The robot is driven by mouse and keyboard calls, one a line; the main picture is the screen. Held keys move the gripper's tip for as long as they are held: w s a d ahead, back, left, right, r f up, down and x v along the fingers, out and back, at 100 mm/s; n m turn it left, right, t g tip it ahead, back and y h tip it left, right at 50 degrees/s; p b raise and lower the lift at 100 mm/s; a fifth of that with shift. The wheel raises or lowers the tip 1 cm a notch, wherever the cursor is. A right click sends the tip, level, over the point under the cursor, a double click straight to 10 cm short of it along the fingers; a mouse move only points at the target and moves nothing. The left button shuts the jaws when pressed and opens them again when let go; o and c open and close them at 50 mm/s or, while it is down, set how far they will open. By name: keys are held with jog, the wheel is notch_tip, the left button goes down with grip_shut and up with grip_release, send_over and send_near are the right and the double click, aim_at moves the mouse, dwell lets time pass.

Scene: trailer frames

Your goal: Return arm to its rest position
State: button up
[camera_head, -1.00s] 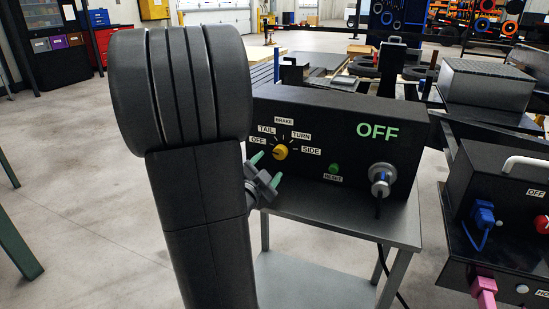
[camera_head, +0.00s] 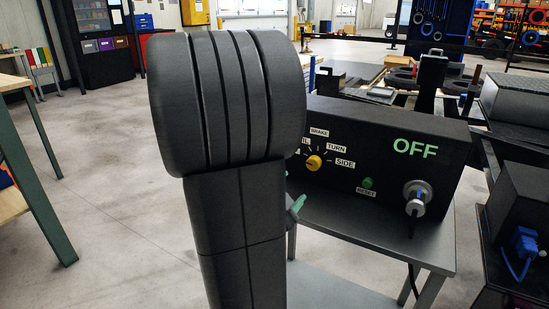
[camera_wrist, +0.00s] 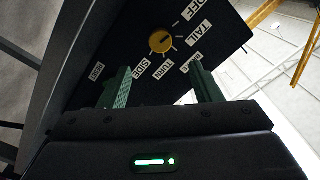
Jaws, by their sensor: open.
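My gripper shows in the wrist view (camera_wrist: 160,85) with its two green fingers apart and nothing between them. Beyond the fingers is the black control box (camera_wrist: 105,45) with its yellow knob (camera_wrist: 162,40), apart from the fingertips. In the head view my arm covers the left end of the box (camera_head: 385,125), and only one green fingertip (camera_head: 297,205) of the gripper shows beside the arm. The yellow knob (camera_head: 313,162), a green reset button (camera_head: 368,183) and a silver connector (camera_head: 417,195) are on the box's front. Its display reads OFF.
The box stands on a grey metal cart (camera_head: 370,236). Another black unit with a blue plug (camera_head: 523,245) is at the right edge. A workbench with a green leg (camera_head: 38,190) is at the left. Open concrete floor (camera_head: 115,190) lies between bench and cart.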

aim_at(311, 164)
jog(key=b+x, duration=0.1)
jog(key=x, duration=1.2)
jog(key=shift+w+d, duration=0.1)
jog(key=shift+d, duration=0.05)
jog(key=p+v, duration=0.1)
jog(key=v, duration=1.3)
jog(key=b+x, duration=0.1)
jog(key=x, duration=1.3)
jog(key=shift+f, duration=0.1)
jog(key=shift+w+m+b, duration=0.1)
jog(key=shift+m+b, duration=0.2)
jog(key=shift+b, duration=0.15)
jog(key=shift+m+b, duration=0.35)
jog(key=shift+m, duration=0.65)
jog(key=m+b, duration=0.2)
jog(key=m, duration=0.9)
jog(key=shift+r+m, duration=0.35)
jog(key=shift+m, duration=1.95)
